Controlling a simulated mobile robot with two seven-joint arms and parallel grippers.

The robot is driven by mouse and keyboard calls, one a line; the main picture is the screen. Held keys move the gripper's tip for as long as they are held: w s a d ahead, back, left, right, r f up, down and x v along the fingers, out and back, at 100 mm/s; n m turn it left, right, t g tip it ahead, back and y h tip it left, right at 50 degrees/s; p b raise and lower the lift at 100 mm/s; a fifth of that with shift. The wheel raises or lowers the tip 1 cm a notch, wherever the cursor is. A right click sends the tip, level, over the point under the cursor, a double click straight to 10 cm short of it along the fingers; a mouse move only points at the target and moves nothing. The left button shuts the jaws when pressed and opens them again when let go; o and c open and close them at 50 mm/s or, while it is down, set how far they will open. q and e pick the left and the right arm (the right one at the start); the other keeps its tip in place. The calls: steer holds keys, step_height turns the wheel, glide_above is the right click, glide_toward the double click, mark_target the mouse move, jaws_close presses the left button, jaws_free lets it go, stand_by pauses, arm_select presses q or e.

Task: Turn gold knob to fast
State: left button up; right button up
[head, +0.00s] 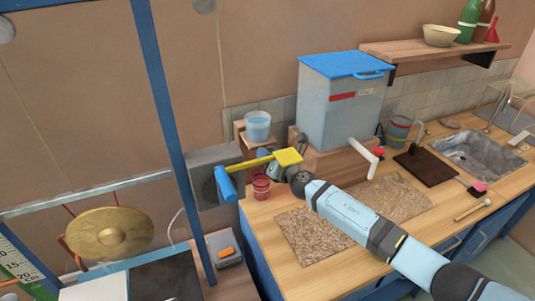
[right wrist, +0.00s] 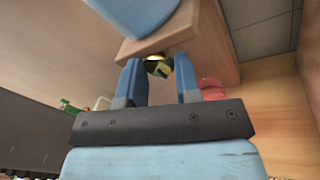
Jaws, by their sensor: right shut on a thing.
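The gold knob (right wrist: 158,66) shows in the right wrist view between my right gripper's fingertips, as a small gold piece with dark parts. My right gripper (right wrist: 159,80) is shut on it. In the head view my right gripper (head: 275,171) is at the left end of the counter, under the yellow paddle (head: 288,157), and the knob itself is hidden there. The fast marking and the knob's setting cannot be read. My left gripper is not in view.
A red pot (head: 261,186), a cup of water (head: 258,125) and a blue-lidded tank (head: 341,105) are close by. A gong (head: 108,234) hangs at left.

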steer(key=o, duration=0.9)
steer(key=shift+s, duration=0.1)
steer(key=shift+p+v, duration=0.7)
steer(key=shift+v, duration=6.15)
